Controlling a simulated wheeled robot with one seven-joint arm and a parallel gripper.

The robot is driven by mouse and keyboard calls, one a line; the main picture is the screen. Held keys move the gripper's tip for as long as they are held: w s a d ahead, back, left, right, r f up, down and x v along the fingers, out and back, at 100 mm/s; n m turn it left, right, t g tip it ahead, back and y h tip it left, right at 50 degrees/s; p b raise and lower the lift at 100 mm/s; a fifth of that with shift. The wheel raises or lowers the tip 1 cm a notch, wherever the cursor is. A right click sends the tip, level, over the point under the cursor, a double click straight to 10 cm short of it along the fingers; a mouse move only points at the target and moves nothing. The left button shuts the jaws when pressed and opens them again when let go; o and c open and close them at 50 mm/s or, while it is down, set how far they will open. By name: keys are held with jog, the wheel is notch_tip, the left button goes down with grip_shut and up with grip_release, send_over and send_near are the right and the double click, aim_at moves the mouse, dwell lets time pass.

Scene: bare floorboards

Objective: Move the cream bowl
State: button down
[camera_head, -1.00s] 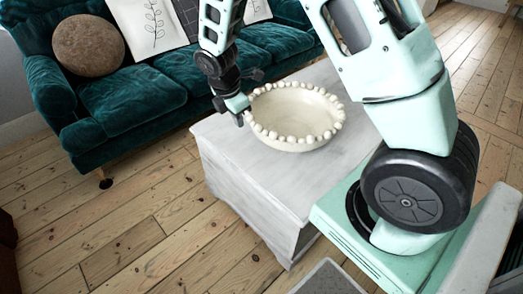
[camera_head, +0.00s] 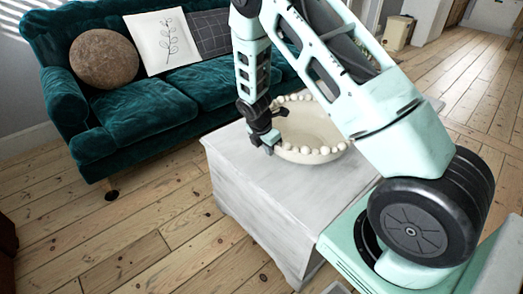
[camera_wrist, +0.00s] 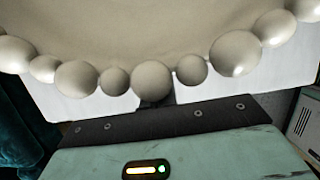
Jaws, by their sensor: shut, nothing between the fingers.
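The cream bowl (camera_head: 309,128) is wide and empty, with a rim of round beads. It stands upright on a whitewashed wooden chest (camera_head: 245,182). In the head view my forearm hides its back right part. My gripper (camera_head: 268,147) is shut and empty at the bowl's left rim, pointing down. Its tips overlap the rim in the picture; I cannot tell whether they touch it. In the wrist view the beaded rim of the bowl (camera_wrist: 150,80) fills the upper part, very close to the camera.
A teal velvet sofa (camera_head: 150,115) with a round brown cushion (camera_head: 104,59) and square pillows (camera_head: 160,41) stands behind the chest. Bare floorboards (camera_head: 130,215) lie open at the left and far right. The chest's front left top is clear.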

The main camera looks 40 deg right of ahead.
aim_at(327, 115)
jog(key=shift+d, duration=0.6)
jog(key=shift+d, duration=0.2)
jog(key=d+p, duration=0.2)
jog(key=d, duration=0.4)
jog(key=w+d+p, duration=0.1)
jog(key=d+p, duration=0.2)
jog(key=d, duration=0.3)
jog(key=d+p, duration=0.2)
jog(key=d, duration=0.4)
jog(key=shift+w+d+r, duration=0.15)
jog(key=shift+w+r, duration=0.05)
jog(key=shift+w, duration=0.2)
jog(key=d, duration=0.4)
jog(key=w+d, duration=0.1)
jog(key=d, duration=0.9)
jog(key=shift+w+f, duration=0.15)
jog(key=shift+w, duration=0.05)
